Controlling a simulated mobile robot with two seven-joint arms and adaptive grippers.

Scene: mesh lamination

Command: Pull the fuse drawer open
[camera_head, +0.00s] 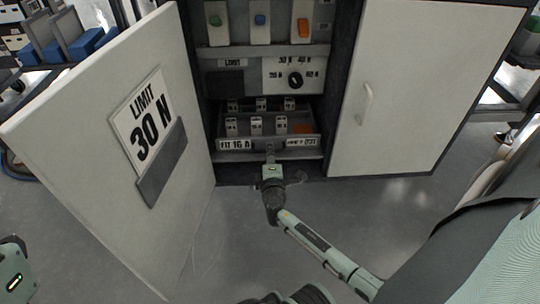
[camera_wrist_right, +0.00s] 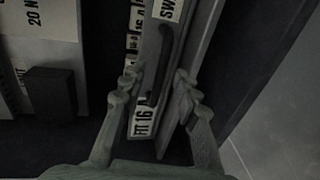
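The fuse drawer (camera_head: 310,142) sits low in the open cabinet, with labelled fuses in rows visible over its front. Its front carries a "FIT 16 A" label (camera_head: 235,144), which also shows in the right wrist view (camera_wrist_right: 140,117). My right gripper (camera_head: 270,153) is at the middle of the drawer front. In the right wrist view its fingers (camera_wrist_right: 156,88) are apart, with the dark drawer handle (camera_wrist_right: 165,62) between them; I cannot tell whether they touch it. Part of my left gripper (camera_head: 14,276) shows at the lower left; its fingers are out of view.
The left cabinet door (camera_head: 85,130) stands open with a "LIMIT 30 N" sign (camera_head: 147,118). The right door (camera_head: 400,90) is beside the cabinet opening. A panel with a black knob (camera_head: 295,80) is above the drawer. The grey floor (camera_head: 235,235) in front is clear.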

